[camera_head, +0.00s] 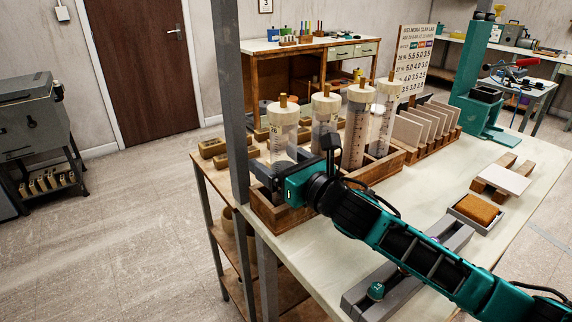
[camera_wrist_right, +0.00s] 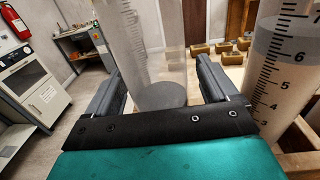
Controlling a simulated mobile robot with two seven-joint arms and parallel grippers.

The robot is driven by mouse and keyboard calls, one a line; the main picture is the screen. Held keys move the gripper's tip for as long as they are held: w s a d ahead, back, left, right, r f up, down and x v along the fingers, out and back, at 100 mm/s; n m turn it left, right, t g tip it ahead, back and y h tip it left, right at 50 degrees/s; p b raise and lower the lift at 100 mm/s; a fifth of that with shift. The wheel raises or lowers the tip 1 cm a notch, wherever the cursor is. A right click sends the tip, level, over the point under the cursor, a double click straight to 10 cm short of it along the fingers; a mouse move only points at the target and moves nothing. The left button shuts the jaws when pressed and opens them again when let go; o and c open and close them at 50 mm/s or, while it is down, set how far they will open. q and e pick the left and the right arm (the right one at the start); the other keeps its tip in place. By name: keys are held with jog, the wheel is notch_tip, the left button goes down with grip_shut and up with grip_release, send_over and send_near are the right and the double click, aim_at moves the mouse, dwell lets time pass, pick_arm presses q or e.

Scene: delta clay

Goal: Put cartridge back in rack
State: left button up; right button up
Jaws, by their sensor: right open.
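Several clear graduated cartridges with pale round caps stand in a row at a wooden rack (camera_head: 381,168) on the bench. The leftmost cartridge (camera_head: 284,136) is upright, its lower end hidden behind my right gripper (camera_head: 274,168). In the right wrist view, my right gripper (camera_wrist_right: 160,88) is open, with one finger on each side of this clear cartridge (camera_wrist_right: 148,45), which has a grey disc low inside it. I cannot tell whether its base rests in the rack. A neighbouring cartridge (camera_wrist_right: 285,60) with pale contents stands just right of the fingers. My left gripper is not in view.
A slotted wooden holder with pale tiles (camera_head: 425,128) and a teal stand (camera_head: 478,85) are farther back. A tray with a brown sponge (camera_head: 478,210) and a grey bar (camera_head: 365,292) lie on the bench. Small wooden blocks (camera_head: 213,148) sit beyond the rack.

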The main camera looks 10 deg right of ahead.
jog(key=v, duration=1.2)
jog(key=shift+s+d+b, duration=0.25)
jog(key=shift+s+b, duration=0.1)
jog(key=shift+b, duration=0.05)
